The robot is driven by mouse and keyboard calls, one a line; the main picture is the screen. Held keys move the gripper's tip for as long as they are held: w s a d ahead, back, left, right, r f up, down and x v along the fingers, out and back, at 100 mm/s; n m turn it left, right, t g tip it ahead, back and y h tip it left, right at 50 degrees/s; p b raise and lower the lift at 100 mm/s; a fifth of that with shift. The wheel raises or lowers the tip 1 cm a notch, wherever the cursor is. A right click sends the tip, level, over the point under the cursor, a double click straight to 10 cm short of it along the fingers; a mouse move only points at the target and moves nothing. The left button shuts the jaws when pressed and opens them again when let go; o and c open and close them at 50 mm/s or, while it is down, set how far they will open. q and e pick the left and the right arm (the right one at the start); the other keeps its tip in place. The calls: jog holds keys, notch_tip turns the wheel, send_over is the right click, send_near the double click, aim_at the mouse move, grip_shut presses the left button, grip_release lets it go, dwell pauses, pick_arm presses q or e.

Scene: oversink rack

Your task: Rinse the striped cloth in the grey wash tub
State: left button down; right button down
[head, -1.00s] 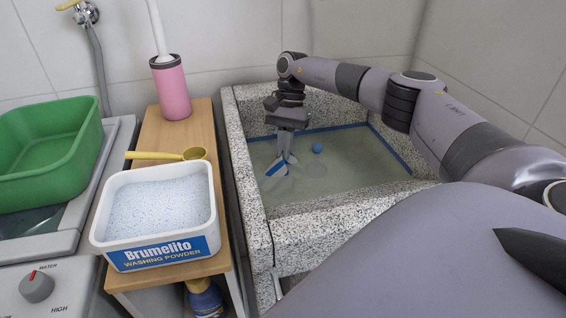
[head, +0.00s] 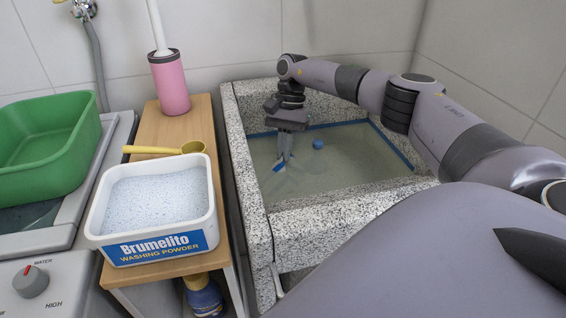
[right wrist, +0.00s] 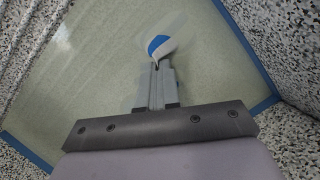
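The grey wash tub (head: 330,207) is a speckled stone basin with a blue band inside, holding cloudy water. My right gripper (head: 284,154) reaches down into the tub from above. It is shut on the striped cloth (head: 278,167), which is white with blue. Only a small part of the cloth shows at the fingertips; the rest looks under the water and is blurred. In the right wrist view the closed fingers (right wrist: 157,68) pinch the cloth (right wrist: 158,45), which lies just beyond their tips. My left gripper is not in view.
A small blue object (head: 318,144) is in the water right of the gripper. A green basin (head: 45,150) is further left.

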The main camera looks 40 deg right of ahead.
jog(key=shift+r, duration=0.1)
notch_tip(320, 180, up, 28)
jog(key=p, duration=2)
jog(key=shift+r, duration=0.15)
dwell(0.6)
dwell(1.2)
dwell(0.7)
notch_tip(320, 180, up, 9)
dwell(0.8)
